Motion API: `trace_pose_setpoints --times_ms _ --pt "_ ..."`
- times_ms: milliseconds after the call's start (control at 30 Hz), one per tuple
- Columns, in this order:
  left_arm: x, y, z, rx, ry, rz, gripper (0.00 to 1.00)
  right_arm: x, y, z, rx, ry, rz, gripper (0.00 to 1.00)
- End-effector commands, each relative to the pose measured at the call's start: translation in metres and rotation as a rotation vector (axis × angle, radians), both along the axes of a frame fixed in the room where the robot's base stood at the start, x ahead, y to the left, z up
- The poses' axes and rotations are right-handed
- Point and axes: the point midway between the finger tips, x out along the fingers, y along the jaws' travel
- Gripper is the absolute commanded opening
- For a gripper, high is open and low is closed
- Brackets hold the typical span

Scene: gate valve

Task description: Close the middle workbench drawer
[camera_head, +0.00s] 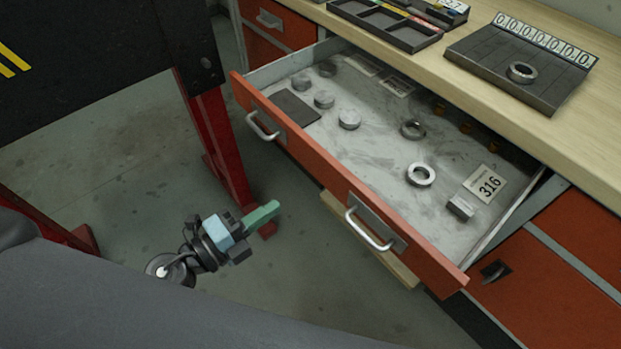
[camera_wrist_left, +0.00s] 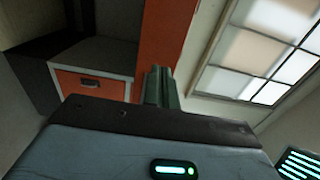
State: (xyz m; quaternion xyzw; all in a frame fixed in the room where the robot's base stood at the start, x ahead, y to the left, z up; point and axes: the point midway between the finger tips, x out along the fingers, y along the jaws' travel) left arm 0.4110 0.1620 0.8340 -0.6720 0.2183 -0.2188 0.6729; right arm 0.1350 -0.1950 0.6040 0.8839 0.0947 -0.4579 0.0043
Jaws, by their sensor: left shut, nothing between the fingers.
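The workbench drawer (camera_head: 330,172) stands pulled out in the head view, its orange front facing lower left. The front has two pale bar handles, one at the left (camera_head: 262,127) and one nearer the right (camera_head: 368,231). Inside lie several metal discs, a few rings, a small block and a "316" label. My left gripper (camera_head: 264,214) has its green fingers shut and empty. It is in front of the drawer, apart from the front and handles. In the left wrist view the shut fingers (camera_wrist_left: 160,88) point toward an orange surface. My right gripper is out of view.
The wooden benchtop (camera_head: 560,130) carries a dark tray (camera_head: 385,22) and a numbered block (camera_head: 520,65) with a ring. A wooden edge (camera_head: 370,240) juts out below the drawer. A red-legged dark stand (camera_head: 215,140) is at left. Grey floor between is open.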

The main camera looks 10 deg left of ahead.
Motion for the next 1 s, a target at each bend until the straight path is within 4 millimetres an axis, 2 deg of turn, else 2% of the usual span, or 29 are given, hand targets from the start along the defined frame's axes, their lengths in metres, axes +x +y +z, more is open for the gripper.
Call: trace_pose_setpoints --times_ms 33,300,500,700,1000 --pt "0.01 -0.006 0.005 -0.002 -0.007 0.001 0.0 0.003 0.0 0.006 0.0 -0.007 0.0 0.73" --pt "0.051 -0.036 0.004 -0.002 -0.005 0.001 0.0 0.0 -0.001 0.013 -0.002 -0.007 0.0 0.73" --pt "0.074 -0.054 0.002 -0.002 -0.001 0.0 0.0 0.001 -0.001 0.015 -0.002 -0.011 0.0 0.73" --pt "0.086 -0.062 0.0 0.0 0.0 0.0 0.0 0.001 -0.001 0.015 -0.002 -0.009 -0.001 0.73" --pt "0.087 -0.064 0.0 -0.001 0.001 0.0 0.0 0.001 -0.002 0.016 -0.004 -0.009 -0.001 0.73"
